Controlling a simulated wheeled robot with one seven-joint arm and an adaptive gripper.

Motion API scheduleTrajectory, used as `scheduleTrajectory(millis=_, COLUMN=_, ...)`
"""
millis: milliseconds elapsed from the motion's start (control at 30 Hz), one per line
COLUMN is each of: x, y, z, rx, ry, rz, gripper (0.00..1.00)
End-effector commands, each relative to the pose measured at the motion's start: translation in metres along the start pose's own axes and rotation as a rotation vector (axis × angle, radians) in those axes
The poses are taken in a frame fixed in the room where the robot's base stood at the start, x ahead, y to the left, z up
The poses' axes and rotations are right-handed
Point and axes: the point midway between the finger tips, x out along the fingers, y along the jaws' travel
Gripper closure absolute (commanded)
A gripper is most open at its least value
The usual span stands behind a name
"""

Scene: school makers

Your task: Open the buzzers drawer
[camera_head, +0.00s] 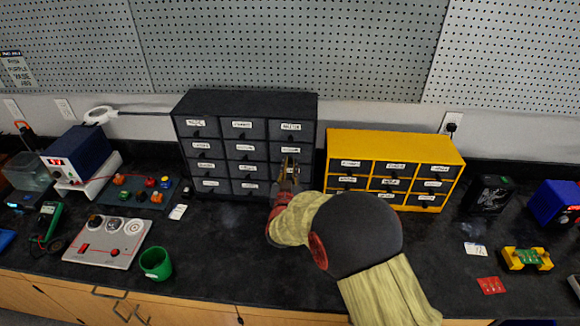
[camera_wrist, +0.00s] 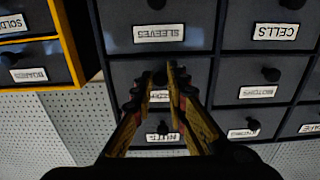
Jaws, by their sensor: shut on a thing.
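My gripper (camera_wrist: 160,80) is shut on the small dark knob (camera_wrist: 160,77) of a drawer (camera_wrist: 122,75) in the dark grey cabinet. This drawer is in the cabinet's right column, second from the top. Its label (camera_wrist: 160,96) is partly hidden by my fingers, and I cannot read it fully. The drawer looks flush with its neighbours. The wrist view is upside down. In the head view my gripper (camera_head: 288,166) reaches the right column of the dark cabinet (camera_head: 245,98), and my arm hides part of its front.
A yellow drawer cabinet (camera_head: 395,143) stands close on the right. The sleeves drawer (camera_wrist: 180,15) and motors drawer (camera_wrist: 260,80) are neighbours. A green cup (camera_head: 155,264) and a grey panel (camera_head: 105,242) stand at the left. The black counter (camera_head: 215,255) is clear in front of the cabinet.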

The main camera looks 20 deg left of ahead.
Motion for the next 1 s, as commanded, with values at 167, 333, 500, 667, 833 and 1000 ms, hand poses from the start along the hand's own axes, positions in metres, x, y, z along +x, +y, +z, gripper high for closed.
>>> scheduleTrajectory(millis=167, x=-0.001, y=-0.001, z=0.0, rx=0.0, ry=0.0, rz=-0.001, gripper=1.0)
scheduleTrajectory(millis=333, x=-0.021, y=-0.002, z=0.0, rx=0.0, ry=-0.002, rz=-0.003, gripper=1.0)
scheduleTrajectory(millis=500, x=-0.061, y=-0.002, z=0.001, rx=0.0, ry=-0.002, rz=-0.004, gripper=1.0)
scheduleTrajectory(millis=667, x=-0.096, y=-0.002, z=0.0, rx=-0.001, ry=-0.002, rz=-0.004, gripper=1.0)
scheduleTrajectory(millis=833, x=-0.118, y=-0.001, z=0.0, rx=-0.001, ry=-0.001, rz=-0.003, gripper=1.0)
scheduleTrajectory(millis=1000, x=-0.122, y=-0.001, z=0.0, rx=-0.001, ry=-0.001, rz=-0.002, gripper=1.0)
